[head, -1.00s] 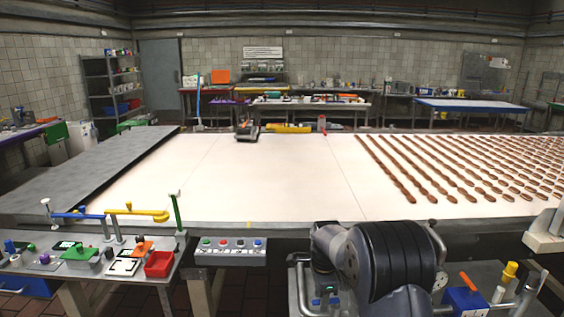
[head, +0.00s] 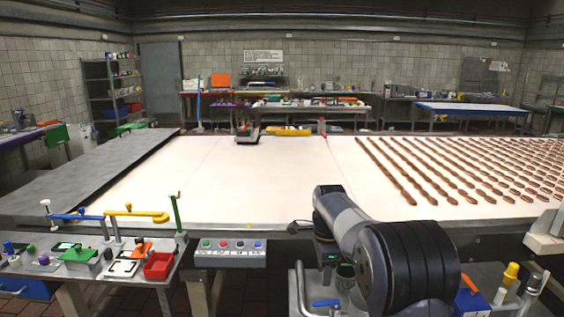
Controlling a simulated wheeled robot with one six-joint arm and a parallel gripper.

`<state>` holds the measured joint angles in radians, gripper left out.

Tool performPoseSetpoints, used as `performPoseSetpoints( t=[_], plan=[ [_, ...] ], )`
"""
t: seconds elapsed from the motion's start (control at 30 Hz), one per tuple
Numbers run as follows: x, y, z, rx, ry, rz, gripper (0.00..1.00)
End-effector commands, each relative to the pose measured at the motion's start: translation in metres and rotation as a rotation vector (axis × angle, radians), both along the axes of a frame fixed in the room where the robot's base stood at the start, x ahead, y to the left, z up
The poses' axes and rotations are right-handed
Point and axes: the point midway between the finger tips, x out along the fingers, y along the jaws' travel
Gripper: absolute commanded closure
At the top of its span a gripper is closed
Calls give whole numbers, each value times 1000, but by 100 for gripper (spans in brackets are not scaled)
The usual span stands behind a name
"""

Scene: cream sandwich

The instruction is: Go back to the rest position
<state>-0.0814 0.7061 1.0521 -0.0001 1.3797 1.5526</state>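My arm rises from the lower right in the head view, with its wrist at the front edge of the white belt. A small dark part at its end, which seems to belong to my gripper (head: 301,227), points left in front of the belt edge. The fingers are too small and too hidden by the wrist to tell whether they are open or shut. I see nothing clearly held.
The wide white belt (head: 240,180) carries rows of brown biscuits (head: 425,175) at the right. A button panel (head: 230,247) and a tool table (head: 100,295) stand at the front left. Beneath my arm is a cart with bottles (head: 510,272).

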Motion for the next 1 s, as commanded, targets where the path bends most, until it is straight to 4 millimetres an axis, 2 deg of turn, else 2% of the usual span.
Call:
performPoseSetpoints(
  t=[0.03,0.47,0.73,1.0],
  plan=[
    [-2,0,-13,-1,10,0,62],
    [-2,0,-99,-1,9,0,62],
    [-9,-2,-96,0,4,180,62],
    [-11,-2,-96,-1,3,239,62]
  ],
)
